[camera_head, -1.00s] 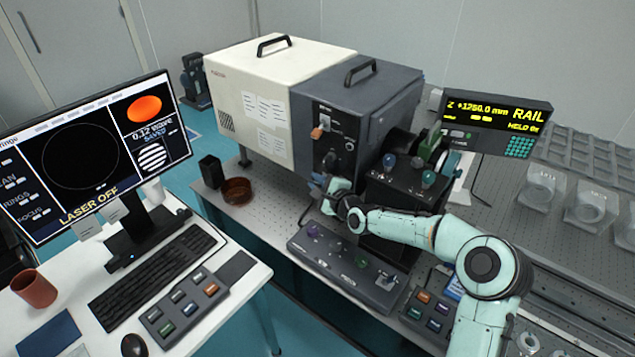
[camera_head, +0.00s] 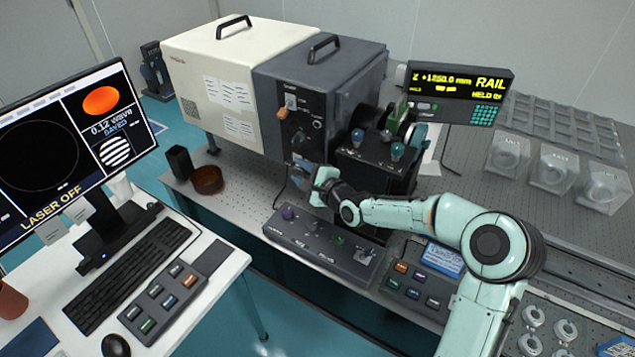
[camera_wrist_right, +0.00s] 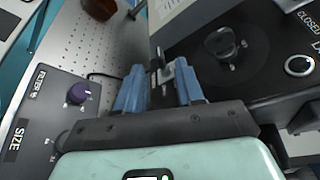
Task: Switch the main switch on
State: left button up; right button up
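The dark grey housing (camera_head: 335,95) has a control panel with an orange lever (camera_head: 283,113), a round knob (camera_head: 300,138) and a smaller round control (camera_head: 317,124). No main switch label is readable. My right gripper (camera_head: 303,165) is at the lower part of this panel, its fingertips small in the head view. In the right wrist view, its two blue fingers (camera_wrist_right: 160,85) stand apart. A small light grey lever-like part (camera_wrist_right: 168,72) shows between the fingertips; I cannot tell whether they touch it. A dark knob (camera_wrist_right: 222,43) lies beyond the right finger. My left gripper is out of view.
A console with a purple knob (camera_head: 288,213) lies just below the gripper; the knob also shows in the wrist view (camera_wrist_right: 79,93). A dark box with bulb-like knobs (camera_head: 375,165) stands close right. A brown dish (camera_head: 207,180) sits left. The monitor (camera_head: 70,135) reads LASER OFF.

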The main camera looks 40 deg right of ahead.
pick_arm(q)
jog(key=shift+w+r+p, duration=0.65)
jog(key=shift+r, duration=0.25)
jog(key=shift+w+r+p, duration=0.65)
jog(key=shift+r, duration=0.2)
pick_arm(e)
jog(key=s+r, duration=0.1)
jog(key=s, duration=0.5)
jog(key=shift+s+r, duration=0.25)
jog(key=shift+s, duration=0.05)
jog(key=shift+d, duration=0.15)
